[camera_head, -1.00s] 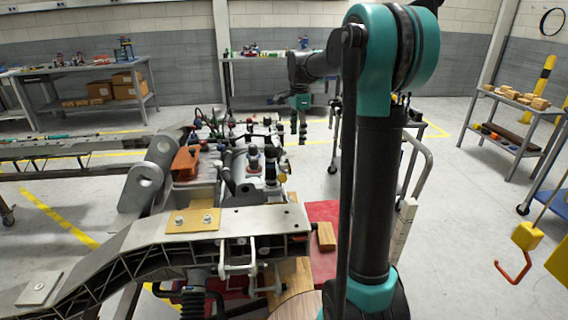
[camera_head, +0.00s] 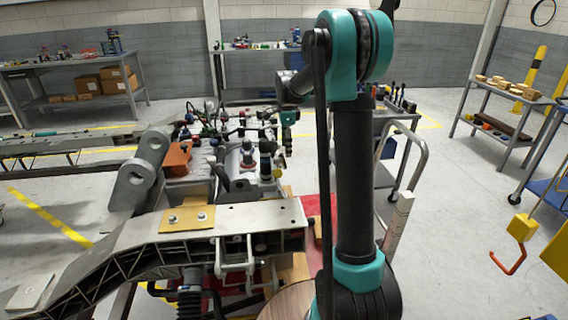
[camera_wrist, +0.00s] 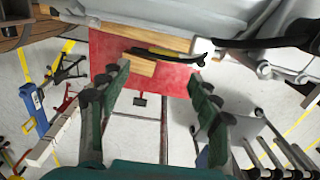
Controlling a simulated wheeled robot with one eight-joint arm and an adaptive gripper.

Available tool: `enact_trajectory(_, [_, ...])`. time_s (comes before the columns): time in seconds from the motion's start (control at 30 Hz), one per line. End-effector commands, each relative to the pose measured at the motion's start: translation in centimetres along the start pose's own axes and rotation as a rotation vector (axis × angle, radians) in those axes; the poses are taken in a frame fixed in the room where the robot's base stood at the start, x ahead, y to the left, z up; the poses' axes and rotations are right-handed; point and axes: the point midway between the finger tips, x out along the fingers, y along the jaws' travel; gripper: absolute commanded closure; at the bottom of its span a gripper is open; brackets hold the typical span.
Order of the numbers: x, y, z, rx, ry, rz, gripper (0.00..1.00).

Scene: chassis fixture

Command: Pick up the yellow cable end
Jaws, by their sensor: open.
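My gripper (camera_wrist: 159,78) is open and empty, its two dark green, grey-padded fingers spread apart in the wrist view. It also shows small in the head view (camera_head: 287,142), pointing down just right of the chassis fixture's cluttered top. A thin black and yellow piece (camera_wrist: 160,53), probably the yellow cable end, lies across a wood block (camera_wrist: 140,67) between and beyond the fingertips in the wrist view. A gap seems to separate it from the fingers. I cannot make it out for certain in the head view.
A red panel (camera_wrist: 173,80) lies around the wood block. Grey chassis parts (camera_head: 180,235) and dark hoses crowd the left. A cart with a curved handrail (camera_head: 415,150) stands behind my arm. A yellow block with an orange hook (camera_head: 521,228) hangs at right.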

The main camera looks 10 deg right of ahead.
Motion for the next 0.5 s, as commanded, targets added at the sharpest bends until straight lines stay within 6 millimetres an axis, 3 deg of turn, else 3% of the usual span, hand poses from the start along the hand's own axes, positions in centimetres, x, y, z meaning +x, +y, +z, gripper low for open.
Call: enact_trajectory(0.5, [5.2, -0.3, 0.4, 0.000, 0.000, 0.000, 0.37])
